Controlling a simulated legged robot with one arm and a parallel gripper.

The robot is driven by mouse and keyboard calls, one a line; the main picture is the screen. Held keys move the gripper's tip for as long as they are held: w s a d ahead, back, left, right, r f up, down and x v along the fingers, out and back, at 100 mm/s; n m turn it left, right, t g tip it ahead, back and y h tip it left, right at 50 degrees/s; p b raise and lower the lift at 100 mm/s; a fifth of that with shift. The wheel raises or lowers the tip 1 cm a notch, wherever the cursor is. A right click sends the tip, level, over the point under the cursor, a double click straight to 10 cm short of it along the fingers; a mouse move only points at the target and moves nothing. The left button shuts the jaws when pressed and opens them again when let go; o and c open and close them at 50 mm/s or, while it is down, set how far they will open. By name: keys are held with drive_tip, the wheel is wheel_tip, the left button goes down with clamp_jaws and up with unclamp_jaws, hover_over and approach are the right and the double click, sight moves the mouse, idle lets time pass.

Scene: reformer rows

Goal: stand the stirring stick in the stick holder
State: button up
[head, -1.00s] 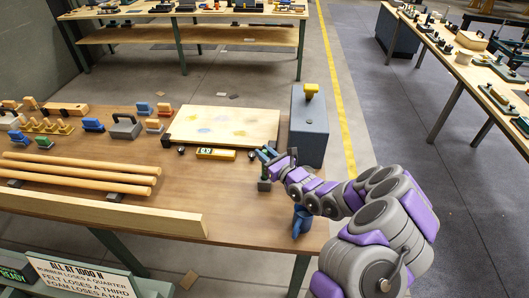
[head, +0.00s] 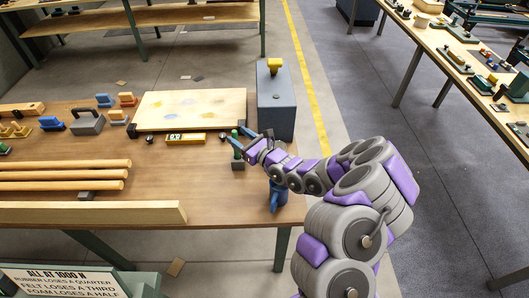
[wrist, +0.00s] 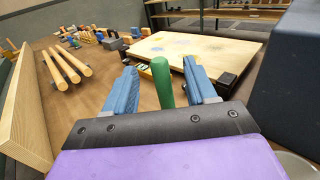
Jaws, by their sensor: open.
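A green rod (head: 237,150) stands about upright at a small dark block (head: 238,165) near the right end of the brown table. I cannot tell for sure that it is the stirring stick, or that the block is the stick holder. My gripper (head: 243,138) is at the rod's upper part, with its blue fingers open. In the wrist view the rod (wrist: 162,82) rises between the two spread fingers (wrist: 162,85), with a gap showing on each side. Its lower end is hidden there behind the gripper's dark front edge.
A pale board (head: 190,107) and a yellow level (head: 185,138) lie just behind the rod. A grey-blue box (head: 276,105) stands at the back right. A blue tool (head: 278,192) sits at the table's right edge. Wooden rods (head: 65,174) and a plank (head: 90,213) lie left.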

drive_tip(key=p+v, duration=0.3)
drive_tip(key=v, duration=1.1)
drive_tip(key=shift+d, duration=0.2)
drive_tip(key=shift+s, duration=0.1)
